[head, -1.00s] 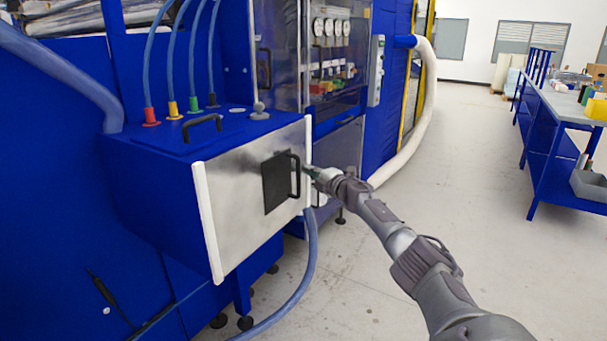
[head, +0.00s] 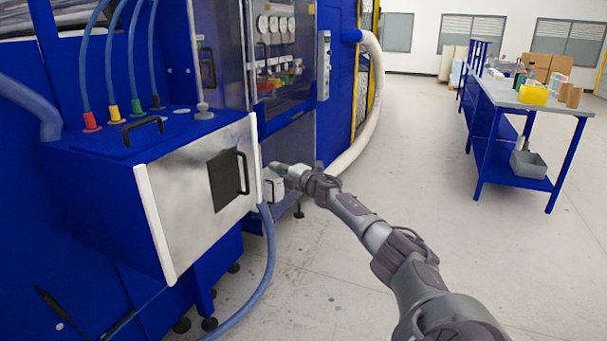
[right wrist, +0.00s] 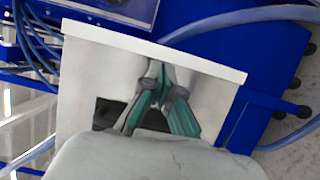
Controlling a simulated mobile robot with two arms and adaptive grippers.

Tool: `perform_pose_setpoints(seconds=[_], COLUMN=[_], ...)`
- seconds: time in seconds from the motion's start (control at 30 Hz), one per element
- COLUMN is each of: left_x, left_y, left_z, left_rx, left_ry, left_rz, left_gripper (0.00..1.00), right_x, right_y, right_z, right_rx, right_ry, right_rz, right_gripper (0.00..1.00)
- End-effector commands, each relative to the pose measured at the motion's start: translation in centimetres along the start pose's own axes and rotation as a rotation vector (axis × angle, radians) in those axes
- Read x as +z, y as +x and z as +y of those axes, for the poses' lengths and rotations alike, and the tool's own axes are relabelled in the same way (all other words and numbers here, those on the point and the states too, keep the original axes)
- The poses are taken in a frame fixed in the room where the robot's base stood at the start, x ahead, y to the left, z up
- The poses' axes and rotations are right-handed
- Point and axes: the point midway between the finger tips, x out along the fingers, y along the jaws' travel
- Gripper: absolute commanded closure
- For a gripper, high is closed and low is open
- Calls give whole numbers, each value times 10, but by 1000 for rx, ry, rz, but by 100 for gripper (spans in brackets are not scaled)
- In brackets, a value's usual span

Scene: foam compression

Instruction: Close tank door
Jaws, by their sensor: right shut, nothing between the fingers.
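The blue tank (head: 95,190) stands at the left, with its metal door (head: 185,215) flush against the front as far as I can see. The door has white edge strips and a black handle (head: 241,173) on a dark plate. My right gripper (head: 274,167) is shut and empty, just right of the door and apart from the handle in the head view. In the right wrist view my right gripper (right wrist: 160,92) points toward the metal door face (right wrist: 100,65), with the dark plate partly hidden behind my wrist. My left gripper is not in view.
Blue hoses with red, yellow and green fittings (head: 113,113) rise from the tank top. A blue hose (head: 267,260) hangs below the door. A blue workbench (head: 525,100) with boxes stands at the right. The floor (head: 420,200) between is clear.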

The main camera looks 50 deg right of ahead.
Motion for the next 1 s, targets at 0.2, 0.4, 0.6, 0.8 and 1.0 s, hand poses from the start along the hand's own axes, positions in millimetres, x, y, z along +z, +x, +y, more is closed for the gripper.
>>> perform_pose_setpoints(seconds=[0.2,0.4,0.6,0.8,1.0], left_x=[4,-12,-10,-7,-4], left_y=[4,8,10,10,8], left_z=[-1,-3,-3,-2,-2], left_rx=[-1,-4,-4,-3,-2], left_ry=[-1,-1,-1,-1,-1], left_rz=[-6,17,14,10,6], left_gripper=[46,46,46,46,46], right_x=[13,23,27,28,27], right_y=[-36,-60,-72,-73,-74], right_z=[-5,-4,-3,-2,-18], right_rx=[-8,-7,-5,-4,-22], right_ry=[-2,-2,-1,0,25], right_rz=[2,1,1,1,-9], right_gripper=[100,100,100,100,100])
